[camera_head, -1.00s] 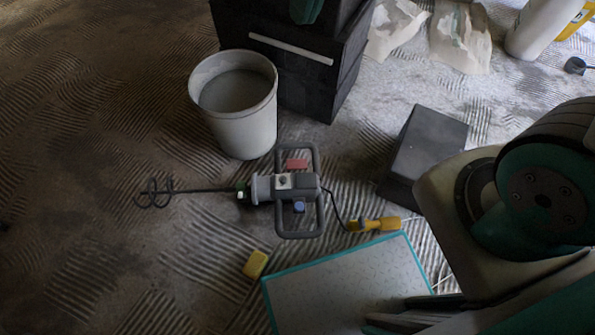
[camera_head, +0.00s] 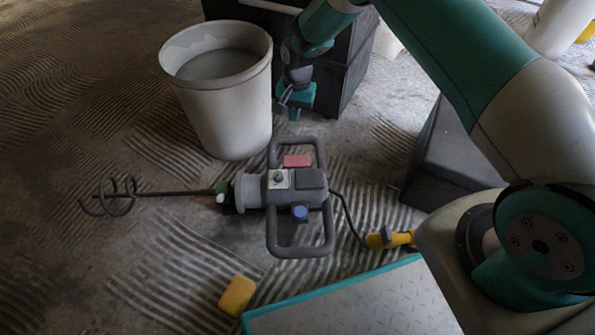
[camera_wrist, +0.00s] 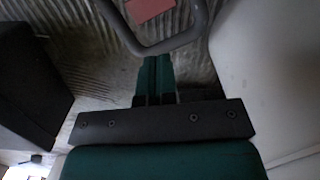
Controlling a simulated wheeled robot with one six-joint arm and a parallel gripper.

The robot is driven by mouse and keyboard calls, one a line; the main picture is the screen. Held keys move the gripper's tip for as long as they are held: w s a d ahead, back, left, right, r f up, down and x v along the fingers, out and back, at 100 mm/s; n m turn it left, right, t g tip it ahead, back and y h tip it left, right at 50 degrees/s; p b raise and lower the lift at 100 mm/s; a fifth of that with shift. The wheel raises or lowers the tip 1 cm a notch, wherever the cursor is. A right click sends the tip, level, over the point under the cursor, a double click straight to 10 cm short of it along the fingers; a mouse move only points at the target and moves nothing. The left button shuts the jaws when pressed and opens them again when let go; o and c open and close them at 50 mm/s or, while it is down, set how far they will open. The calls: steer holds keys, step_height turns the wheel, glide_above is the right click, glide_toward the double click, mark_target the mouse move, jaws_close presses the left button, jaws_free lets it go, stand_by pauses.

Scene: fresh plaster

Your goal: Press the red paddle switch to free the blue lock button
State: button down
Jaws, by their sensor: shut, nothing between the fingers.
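The grey mixer (camera_head: 285,192) lies on the ribbed floor with its whisk pointing left. Its red paddle switch (camera_head: 297,161) is on the far side of the handle frame, and the blue lock button (camera_head: 300,213) is on the near side. My gripper (camera_head: 294,114) is shut and empty, above and beyond the handle's far bar, beside the bucket. In the wrist view my shut fingers (camera_wrist: 155,62) point toward the handle bar, and the red paddle (camera_wrist: 148,8) shows at the top edge, partly cut off. The blue button is not in the wrist view.
A bucket (camera_head: 222,95) of grey mix stands left of my gripper. Dark boxes stand behind it and at the right (camera_head: 445,160). A yellow sponge (camera_head: 237,296), a yellow connector (camera_head: 390,240) and a teal-edged board (camera_head: 350,300) lie in front.

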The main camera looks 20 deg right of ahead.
steer(key=m+b, duration=0.1)
steer(key=b, duration=0.2)
glide_toward(297, 156)
steer(key=shift+a, duration=0.15)
steer(key=shift+f, duration=0.15)
steer(key=f+b, duration=0.1)
steer(key=f, duration=0.1)
steer(key=f+b, duration=0.3)
steer(key=f, duration=0.1)
steer(key=shift+s+a+f+b, duration=0.2)
steer(key=shift+s+f+b, duration=0.1)
steer(key=shift+f+b, duration=0.1)
